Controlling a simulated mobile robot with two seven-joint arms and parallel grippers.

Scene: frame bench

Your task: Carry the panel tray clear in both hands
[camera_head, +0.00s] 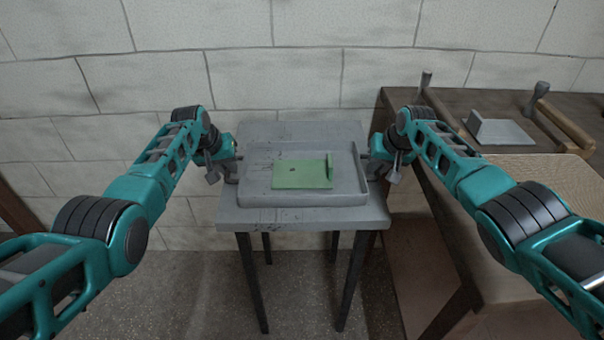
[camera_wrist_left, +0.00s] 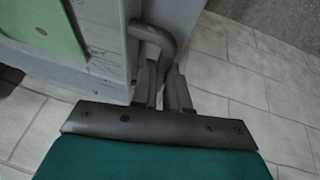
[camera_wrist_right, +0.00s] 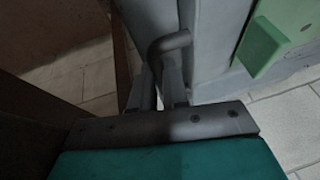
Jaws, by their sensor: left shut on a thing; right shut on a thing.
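The grey panel tray (camera_head: 345,198) is at the small grey table in the head view, level, with a green panel (camera_head: 298,176) lying in it. The panel has a small hole and an upright flange at its right end. My left gripper (camera_head: 232,168) is at the tray's left side. In the left wrist view its fingers (camera_wrist_left: 162,88) are shut on a dark bent handle (camera_wrist_left: 160,40). My right gripper (camera_head: 372,168) is at the right side. In the right wrist view its fingers (camera_wrist_right: 158,88) are shut on the other handle (camera_wrist_right: 168,43). I cannot tell whether the tray touches the tabletop.
The small table (camera_head: 300,132) stands before a pale block wall. A wooden workbench (camera_head: 450,104) stands close on the right, with a grey L-shaped plate (camera_head: 500,131), a clamp-like wooden bar (camera_head: 565,125) and a tan mat (camera_head: 540,170). The floor in front of the table is clear.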

